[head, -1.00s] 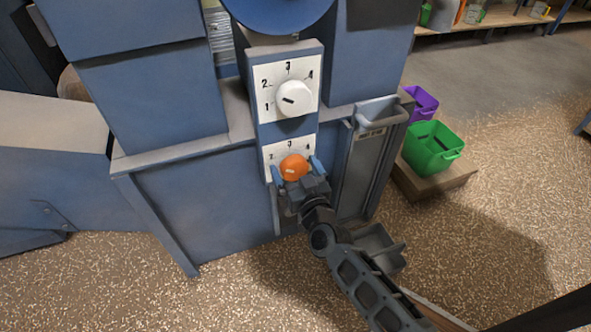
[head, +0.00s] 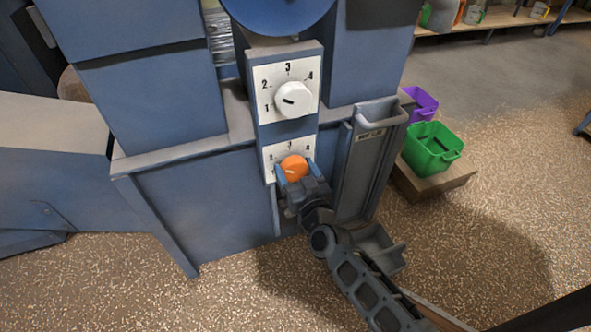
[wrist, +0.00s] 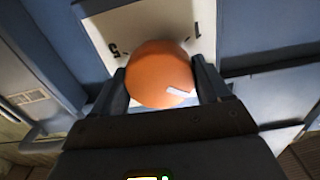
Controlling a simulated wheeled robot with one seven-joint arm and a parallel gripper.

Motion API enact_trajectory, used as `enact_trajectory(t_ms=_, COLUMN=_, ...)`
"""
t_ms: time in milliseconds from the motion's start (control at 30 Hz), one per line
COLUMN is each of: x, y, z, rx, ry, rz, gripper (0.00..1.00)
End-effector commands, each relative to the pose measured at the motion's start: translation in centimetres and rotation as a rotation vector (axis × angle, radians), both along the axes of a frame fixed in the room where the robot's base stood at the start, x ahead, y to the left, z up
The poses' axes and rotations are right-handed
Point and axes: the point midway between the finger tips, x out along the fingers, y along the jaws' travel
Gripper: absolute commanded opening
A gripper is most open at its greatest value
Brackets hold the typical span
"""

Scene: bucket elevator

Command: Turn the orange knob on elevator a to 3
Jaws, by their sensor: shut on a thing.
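The orange knob (head: 293,167) sits on the lower white dial plate (head: 270,154) of the blue elevator (head: 190,180). In the head view a 3 shows above it; other marks on that plate are small or partly hidden. My gripper (head: 295,177) is shut on the orange knob, one finger on each side. In the wrist view the knob (wrist: 160,75) lies between both fingers, and its white pointer mark (wrist: 180,91) shows near the right finger. The plate's 5 and 1 show beyond the knob there. I cannot tell which number the pointer faces.
A white knob (head: 293,98) on a plate numbered 1 to 4 is just above. A grey bucket chute (head: 375,125) stands close to the right. Green (head: 432,150) and purple (head: 422,103) bins stand further right. The speckled floor on the right is open.

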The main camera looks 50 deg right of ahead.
Motion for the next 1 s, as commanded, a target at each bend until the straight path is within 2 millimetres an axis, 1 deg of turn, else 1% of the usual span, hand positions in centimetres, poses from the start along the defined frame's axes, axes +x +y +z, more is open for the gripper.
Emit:
enact_trajectory(t_ms=267, x=-0.03, y=0.02, z=0.04, rx=0.129, ry=-0.086, rz=0.001, gripper=0.46)
enact_trajectory(t_ms=700, x=-0.06, y=-0.04, z=-0.04, rx=0.463, ry=-0.313, rz=0.001, gripper=0.46)
enact_trajectory(t_ms=1000, x=-0.11, y=-0.1, z=-0.12, rx=0.649, ry=-0.438, rz=0.0, gripper=0.46)
